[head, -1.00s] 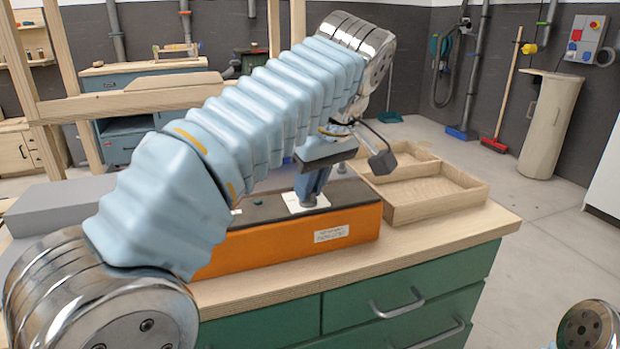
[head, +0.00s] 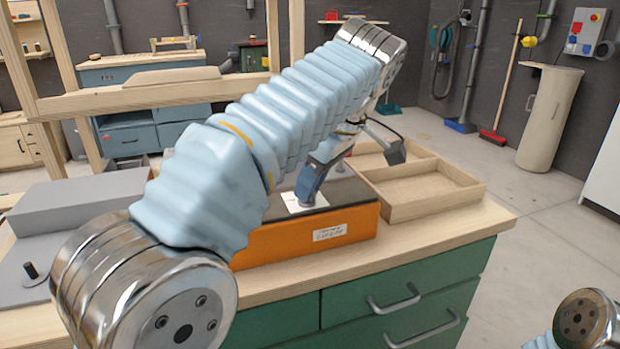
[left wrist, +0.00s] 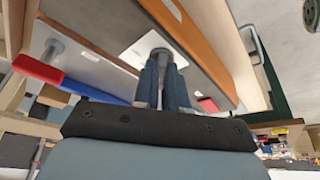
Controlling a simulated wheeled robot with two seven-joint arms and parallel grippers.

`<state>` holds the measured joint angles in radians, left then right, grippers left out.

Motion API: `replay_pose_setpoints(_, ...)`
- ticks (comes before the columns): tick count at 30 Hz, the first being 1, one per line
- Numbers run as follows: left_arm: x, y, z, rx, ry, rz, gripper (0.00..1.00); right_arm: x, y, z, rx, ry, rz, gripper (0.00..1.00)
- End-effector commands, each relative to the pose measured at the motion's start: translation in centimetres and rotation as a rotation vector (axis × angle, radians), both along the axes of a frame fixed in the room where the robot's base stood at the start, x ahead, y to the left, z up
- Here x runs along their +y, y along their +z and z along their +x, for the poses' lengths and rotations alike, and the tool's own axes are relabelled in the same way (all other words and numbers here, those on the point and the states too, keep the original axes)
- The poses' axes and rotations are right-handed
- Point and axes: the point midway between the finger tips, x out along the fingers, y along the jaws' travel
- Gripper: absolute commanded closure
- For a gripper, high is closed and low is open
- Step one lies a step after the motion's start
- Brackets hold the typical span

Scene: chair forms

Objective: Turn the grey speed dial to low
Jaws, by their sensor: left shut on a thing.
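An orange machine box (head: 280,243) with a dark top stands on the wooden bench. My left gripper (head: 304,198) reaches down to a white plate (head: 289,203) on that top, its fingers tilted. In the left wrist view the grey dial (left wrist: 160,51) shows at the tips of my left gripper (left wrist: 161,62), which is shut on it. In the head view the fingers hide the dial. The markings on the plate are too small to read. My right gripper is out of view.
A wooden tray (head: 471,187) with compartments stands right of the box. A grey block (head: 75,200) lies on the left. A small grey post (head: 340,167) stands on the box behind my gripper. Green drawers (head: 420,290) with handles are below the bench top.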

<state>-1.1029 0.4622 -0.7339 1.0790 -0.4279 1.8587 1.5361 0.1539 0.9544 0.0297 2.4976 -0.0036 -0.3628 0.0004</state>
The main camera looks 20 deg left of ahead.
Motion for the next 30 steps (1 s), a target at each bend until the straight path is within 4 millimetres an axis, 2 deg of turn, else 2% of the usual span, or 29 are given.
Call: replay_pose_setpoints(30, 0.04, 0.14, 0.11, -0.004, 0.128, 0.0, 1.0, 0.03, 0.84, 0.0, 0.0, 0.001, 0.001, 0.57)
